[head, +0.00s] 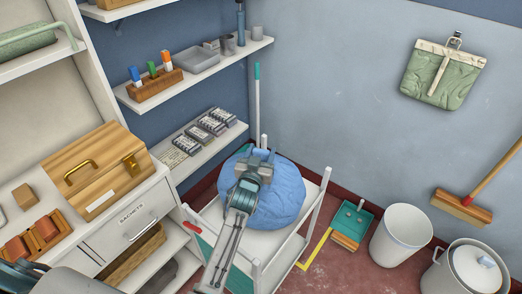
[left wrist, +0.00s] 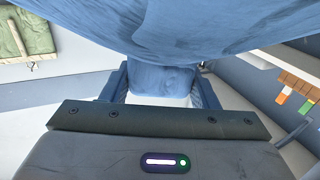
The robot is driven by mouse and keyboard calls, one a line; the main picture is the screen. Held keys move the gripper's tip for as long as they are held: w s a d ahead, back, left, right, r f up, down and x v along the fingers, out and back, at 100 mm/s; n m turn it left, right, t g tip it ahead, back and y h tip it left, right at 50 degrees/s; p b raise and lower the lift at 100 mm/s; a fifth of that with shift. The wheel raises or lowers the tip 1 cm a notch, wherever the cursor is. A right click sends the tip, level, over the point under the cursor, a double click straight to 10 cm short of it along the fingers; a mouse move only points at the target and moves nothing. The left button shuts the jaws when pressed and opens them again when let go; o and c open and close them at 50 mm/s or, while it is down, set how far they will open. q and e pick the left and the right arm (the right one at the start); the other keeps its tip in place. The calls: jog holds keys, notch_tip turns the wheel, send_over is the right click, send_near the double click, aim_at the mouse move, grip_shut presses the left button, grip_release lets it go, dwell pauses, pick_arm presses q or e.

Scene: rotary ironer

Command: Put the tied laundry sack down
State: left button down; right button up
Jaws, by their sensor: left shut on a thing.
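The blue laundry sack (head: 287,190) is round and full, above the white cart (head: 262,243) in the head view. My left gripper (head: 256,163) lies over the sack's near side, its jaws shut on the sack. In the left wrist view the sack's blue cloth (left wrist: 190,30) fills the top, and a narrow gathered part sits between the two fingers (left wrist: 160,85). I cannot tell whether the sack's underside touches the cart's white top. The tie is not clearly visible. My right gripper is in neither view.
White corner posts (head: 319,200) rise around the cart. A green dustpan (head: 351,220), a white bin (head: 400,235) and a lidded pot (head: 466,268) stand to its right. Shelves (head: 208,150) and a counter with a wooden box (head: 100,170) are on the left.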

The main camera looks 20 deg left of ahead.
pick_arm(q)
jog(key=shift+r, duration=0.2)
jog(key=c, duration=0.5)
grip_release()
jog(key=shift+s+f, duration=0.1)
jog(key=shift+f, duration=0.05)
jog(key=s, duration=1.2)
jog(key=shift+d+p, duration=0.35)
jog(key=shift+p, duration=0.05)
